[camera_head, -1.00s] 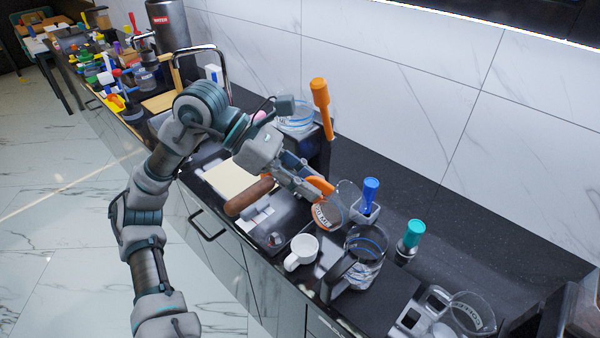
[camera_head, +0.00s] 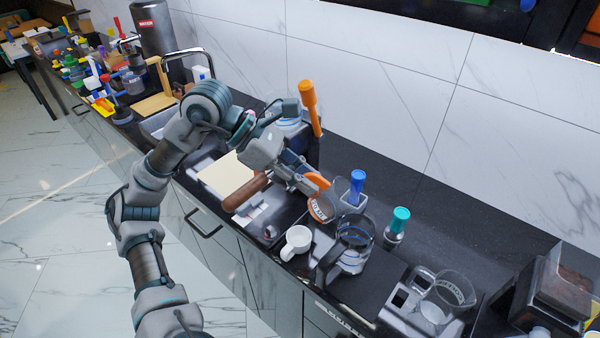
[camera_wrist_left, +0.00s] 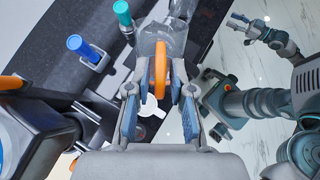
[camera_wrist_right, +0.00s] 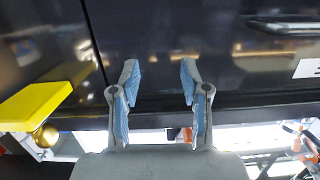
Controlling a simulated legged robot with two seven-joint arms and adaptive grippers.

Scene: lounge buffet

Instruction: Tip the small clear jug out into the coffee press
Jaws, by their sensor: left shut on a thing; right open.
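My left gripper (camera_head: 306,179) is shut on the orange handle (camera_wrist_left: 160,70) of a small clear jug (camera_head: 322,208). The jug shows a brownish round patch with white lettering and hangs above the counter, up and left of the coffee press. The coffee press (camera_head: 355,238), a clear glass vessel with a blue ring and dark handle, stands on the counter. In the left wrist view the jug's glass (camera_wrist_left: 168,38) extends past the fingertips, with more clear glass beyond it. The jug's exact tilt and contents are unclear. My right gripper (camera_wrist_right: 158,82) is open and empty before dark cabinet fronts.
A white cup (camera_head: 296,242) stands left of the press. Blue-handled (camera_head: 357,187) and teal-handled (camera_head: 399,222) tools stand behind it. A clear lettered jug (camera_head: 450,292) and a grinder-like machine (camera_head: 560,290) are at the right. An orange-handled item (camera_head: 310,108) rises behind my arm.

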